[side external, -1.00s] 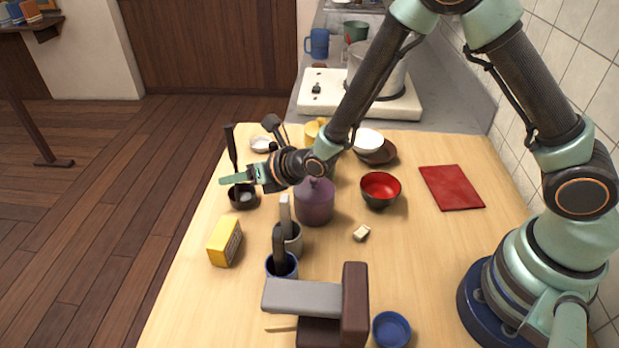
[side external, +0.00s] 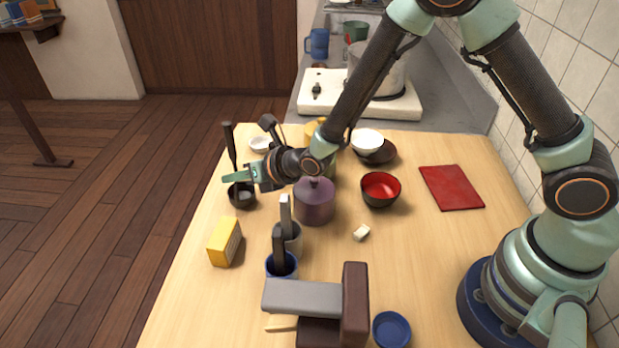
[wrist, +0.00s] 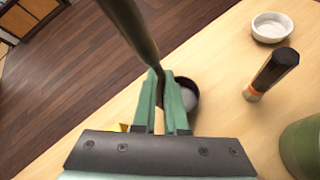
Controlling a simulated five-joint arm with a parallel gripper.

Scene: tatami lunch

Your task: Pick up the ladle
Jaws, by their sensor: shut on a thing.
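The ladle (side external: 230,142) has a long dark handle that stands nearly upright at the left of the table. My gripper (side external: 232,177) is shut on the handle low down. In the wrist view the dark handle (wrist: 131,28) rises from between the green fingertips of my gripper (wrist: 165,77). A small round dark bowl (side external: 242,201) with a pale inside is just below and behind the fingers, and it shows in the wrist view (wrist: 195,92). I cannot tell whether it is the ladle's own bowl or a separate cup.
A white dish (side external: 260,145) and, in the wrist view, a dark orange-banded object (wrist: 272,72) are beside my gripper. A yellow box (side external: 224,243), purple lidded pot (side external: 314,204) and red-lined bowl (side external: 380,189) are nearer. A red mat (side external: 452,188) lies right.

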